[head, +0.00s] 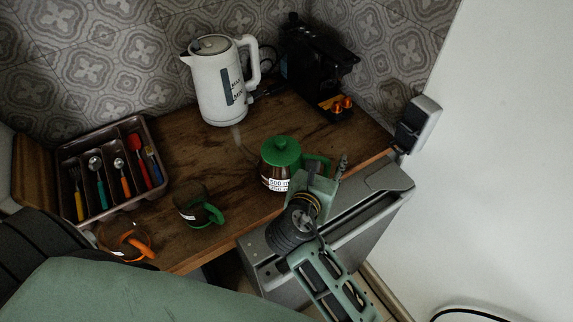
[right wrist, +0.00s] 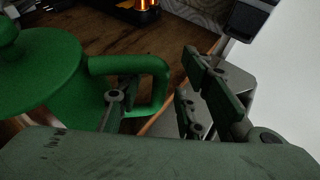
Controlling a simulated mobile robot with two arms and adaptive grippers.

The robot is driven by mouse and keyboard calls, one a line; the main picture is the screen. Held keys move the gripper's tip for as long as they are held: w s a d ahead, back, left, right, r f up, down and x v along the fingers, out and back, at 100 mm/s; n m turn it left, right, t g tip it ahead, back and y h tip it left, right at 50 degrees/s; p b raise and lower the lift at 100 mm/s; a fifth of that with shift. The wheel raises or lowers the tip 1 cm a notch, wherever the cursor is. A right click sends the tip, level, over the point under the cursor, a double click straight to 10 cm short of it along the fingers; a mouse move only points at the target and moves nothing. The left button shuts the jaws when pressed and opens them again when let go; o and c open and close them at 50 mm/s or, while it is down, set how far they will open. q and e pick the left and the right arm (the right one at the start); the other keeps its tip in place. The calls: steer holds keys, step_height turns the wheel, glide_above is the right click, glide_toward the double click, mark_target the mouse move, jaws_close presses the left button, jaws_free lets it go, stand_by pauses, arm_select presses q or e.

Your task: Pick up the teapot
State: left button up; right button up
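The teapot (head: 275,170) has a dark, see-through body with a white label, a green lid and a green handle on its right side. It stands upright near the front right edge of the wooden counter. In the right wrist view its green lid (right wrist: 45,70) and handle (right wrist: 160,85) fill the left half. My right gripper (head: 330,171) is at the handle and open. In the right wrist view one finger shows at the handle's loop and the other is to the right of the handle, with a gap between them. My left gripper is not in view.
A white kettle (head: 212,95) and a black coffee machine (head: 309,62) stand behind the teapot. A green-handled cup (head: 190,211) and an orange-handled cup (head: 113,236) are to the left, near a cutlery tray (head: 98,214). A grey cabinet (head: 262,272) stands at the counter's front.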

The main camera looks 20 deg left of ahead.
steer(key=shift+c, duration=0.2)
jaws_close()
stand_by(0.6)
steer(key=shift+w+a+r, duration=0.1)
steer(key=shift+r, duration=0.05)
